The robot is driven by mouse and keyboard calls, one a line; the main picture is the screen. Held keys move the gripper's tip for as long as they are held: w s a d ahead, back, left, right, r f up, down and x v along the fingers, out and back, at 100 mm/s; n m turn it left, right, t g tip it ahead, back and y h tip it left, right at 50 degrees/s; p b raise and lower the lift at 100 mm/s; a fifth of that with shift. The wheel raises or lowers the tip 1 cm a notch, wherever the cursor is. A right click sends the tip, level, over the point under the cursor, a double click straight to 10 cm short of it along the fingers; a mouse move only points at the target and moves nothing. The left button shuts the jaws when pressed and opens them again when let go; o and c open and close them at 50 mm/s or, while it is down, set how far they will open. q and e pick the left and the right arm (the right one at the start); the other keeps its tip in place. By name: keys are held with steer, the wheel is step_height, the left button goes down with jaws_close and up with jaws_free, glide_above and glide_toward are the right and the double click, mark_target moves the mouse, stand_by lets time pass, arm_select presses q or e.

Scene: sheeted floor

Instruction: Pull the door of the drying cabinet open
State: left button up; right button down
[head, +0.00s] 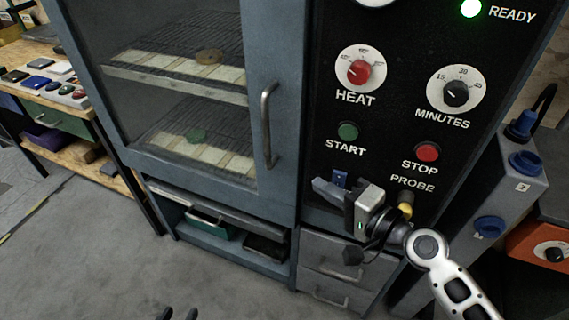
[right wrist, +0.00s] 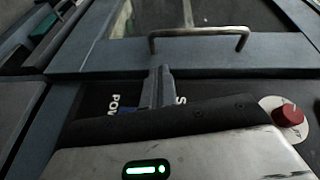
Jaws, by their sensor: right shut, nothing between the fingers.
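The drying cabinet door (head: 185,172) has a blue-grey frame around a large glass pane and looks shut. Its upright metal bar handle (head: 266,125) is on the door's right side. The handle (right wrist: 200,32) also shows in the right wrist view, ahead of the fingertips and apart from them. My right gripper (head: 318,186) is shut and empty, in front of the lower control panel, below and right of the handle. Its fingers (right wrist: 161,72) point toward the door frame. My left gripper (head: 178,314) shows only as two dark, separated fingertips at the bottom edge; it looks open.
The black control panel (head: 400,120) carries a red heat knob (head: 359,72), a minutes knob (head: 455,93), start and stop buttons and a lit green lamp (head: 471,8). Drawers (head: 345,265) sit below. A wooden workbench (head: 45,55) stands left. Floor before the cabinet is clear.

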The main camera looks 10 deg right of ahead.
mark_target(286, 152)
steer(key=shift+m+t+y, duration=0.3)
steer(key=shift+m+y, duration=0.2)
steer(key=shift+m, duration=0.2)
steer(key=w+a+r, duration=0.1)
steer(key=w, duration=0.1)
steer(key=w+a+p, duration=0.1)
steer(key=w+a, duration=0.1)
steer(key=w, duration=0.1)
steer(key=w+a+r+p, duration=0.1)
steer(key=w, duration=0.2)
steer(key=shift+w+a+r, duration=0.1)
steer(key=shift+a+r, duration=0.2)
steer(key=shift+a, duration=0.1)
arm_select(q)
steer(key=shift+a+r+p, duration=0.3)
steer(key=shift+r, duration=0.25)
arm_select(e)
steer(key=shift+w+a+f, duration=0.1)
steer(key=shift+w+a, duration=0.2)
steer(key=shift+w, duration=0.1)
